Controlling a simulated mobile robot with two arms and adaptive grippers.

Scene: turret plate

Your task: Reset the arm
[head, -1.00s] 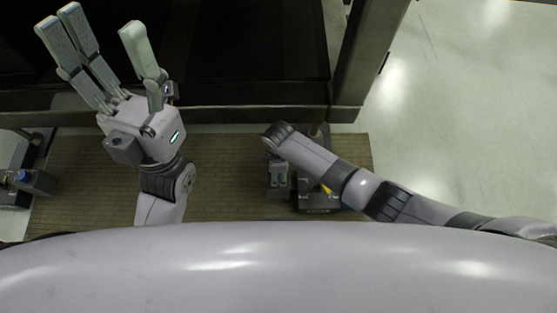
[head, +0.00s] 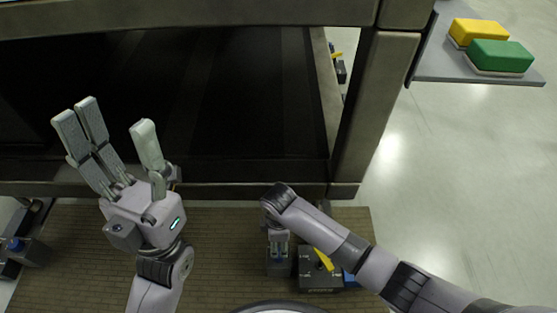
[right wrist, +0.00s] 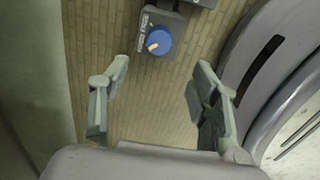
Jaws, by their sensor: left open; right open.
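My left gripper (head: 112,122) is in the left of the head view, its long grey fingers spread and empty, pointing up in the picture over the dark area. My right arm reaches in from the lower right. Its right gripper (head: 278,240) points down over the brown mat and is partly hidden by its wrist. In the right wrist view the right gripper (right wrist: 160,75) has its two fingers wide apart with nothing between them. A blue knob (right wrist: 159,41) on a dark box lies beyond the fingertips.
A dark box with a yellow lever (head: 322,260) stands beside the right gripper. Another box with a blue knob (head: 15,246) is at far left. A grey shelf (head: 437,62) holds a yellow pad (head: 478,32) and a green pad (head: 500,55). A thick frame post (head: 375,105) stands between.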

